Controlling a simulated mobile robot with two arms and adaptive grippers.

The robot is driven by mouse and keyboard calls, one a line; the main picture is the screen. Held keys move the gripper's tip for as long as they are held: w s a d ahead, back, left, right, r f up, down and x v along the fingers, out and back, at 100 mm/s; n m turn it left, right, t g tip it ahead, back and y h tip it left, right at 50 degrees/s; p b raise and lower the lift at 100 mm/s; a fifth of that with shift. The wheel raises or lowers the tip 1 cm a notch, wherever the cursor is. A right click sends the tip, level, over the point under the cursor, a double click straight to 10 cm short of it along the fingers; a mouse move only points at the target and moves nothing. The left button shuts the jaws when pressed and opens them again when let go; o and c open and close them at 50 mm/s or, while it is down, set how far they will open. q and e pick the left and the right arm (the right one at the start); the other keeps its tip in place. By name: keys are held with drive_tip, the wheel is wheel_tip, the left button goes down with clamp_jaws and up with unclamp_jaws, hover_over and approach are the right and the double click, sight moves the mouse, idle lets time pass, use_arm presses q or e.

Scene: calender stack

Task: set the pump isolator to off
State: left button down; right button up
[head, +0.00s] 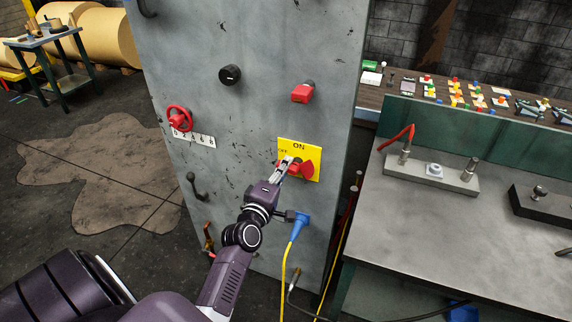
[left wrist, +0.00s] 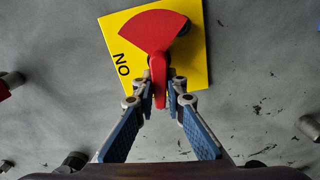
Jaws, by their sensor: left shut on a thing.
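The pump isolator is a red handle (head: 308,169) on a yellow plate (head: 313,153) on the grey panel. The plate reads ON at the top and OFF at its left. The handle's fan-shaped part lies to the right, and its narrow grip points left, toward the OFF side. My left gripper (head: 285,168) reaches it from the lower left. In the left wrist view the fingertips (left wrist: 160,92) are shut on the narrow grip, with the red fan (left wrist: 150,30) beyond them on the yellow plate (left wrist: 118,42). The OFF lettering is hidden there. My right gripper is not in view.
The panel also bears a red handwheel (head: 180,118), a black knob (head: 230,75), a red switch (head: 303,92) and a lever (head: 196,187). A blue plug (head: 298,222) with a yellow cable sits just below my left gripper. A workbench (head: 450,225) stands at the right.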

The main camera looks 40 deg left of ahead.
use_arm(q)
drive_tip(key=shift+f+n, duration=0.2)
drive_tip(key=shift+n, duration=0.8)
drive_tip(key=c, duration=2)
unclamp_jaws()
drive_tip(key=shift+o, duration=0.2)
drive_tip(key=shift+s, duration=0.1)
drive_tip(key=v, duration=1.1)
drive_tip(key=shift+s, duration=0.4)
drive_tip(key=shift+f, duration=0.1)
